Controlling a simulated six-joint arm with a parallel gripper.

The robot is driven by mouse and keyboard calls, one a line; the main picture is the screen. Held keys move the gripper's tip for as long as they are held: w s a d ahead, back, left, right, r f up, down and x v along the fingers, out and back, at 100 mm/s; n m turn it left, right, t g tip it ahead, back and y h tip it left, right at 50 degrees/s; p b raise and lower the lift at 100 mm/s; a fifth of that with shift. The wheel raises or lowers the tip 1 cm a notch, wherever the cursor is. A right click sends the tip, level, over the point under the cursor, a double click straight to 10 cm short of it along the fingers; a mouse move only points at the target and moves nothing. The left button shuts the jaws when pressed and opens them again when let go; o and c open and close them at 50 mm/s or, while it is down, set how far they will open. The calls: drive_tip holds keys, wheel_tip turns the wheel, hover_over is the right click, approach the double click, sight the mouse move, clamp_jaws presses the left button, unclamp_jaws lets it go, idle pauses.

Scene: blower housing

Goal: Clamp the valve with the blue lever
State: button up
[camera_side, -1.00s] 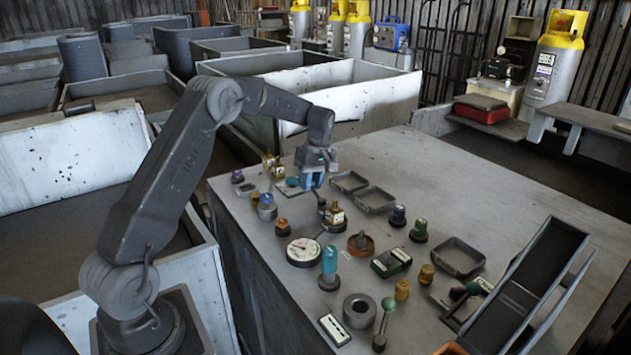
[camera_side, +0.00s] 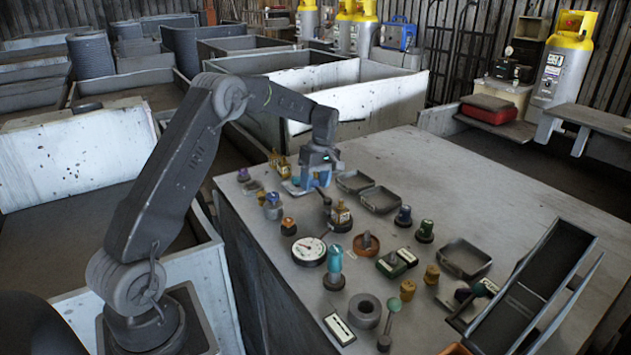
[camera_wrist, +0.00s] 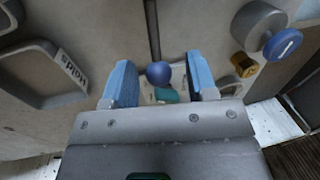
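My gripper (camera_wrist: 159,85) has two blue fingers, spread apart with a gap between them. It also shows at the far part of the bench in the side view (camera_side: 312,180). In the wrist view a blue ball knob (camera_wrist: 158,73) on a dark rod lies between the fingers in the picture, with a visible gap on each side. The rod runs away toward the top edge, and its valve body is out of that view. A brass-coloured valve (camera_side: 341,214) on a dark base stands just in front of my gripper in the side view. I cannot tell whether the knob belongs to it.
A brass piece (camera_wrist: 244,65) and a blue-knobbed grey cylinder (camera_wrist: 262,28) are right, a labelled tray (camera_wrist: 40,75) left. A gauge (camera_side: 309,251), trays (camera_side: 379,200) and an angled chute (camera_side: 535,285) crowd the bench; its right rear is clear.

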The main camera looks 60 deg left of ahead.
drive_tip(key=shift+r, duration=0.1)
wheel_tip(320, 180, up, 13)
drive_tip(key=w, duration=0.2)
drive_tip(key=shift+w+r, duration=0.2)
drive_tip(key=shift+w, duration=0.1)
idle(0.4)
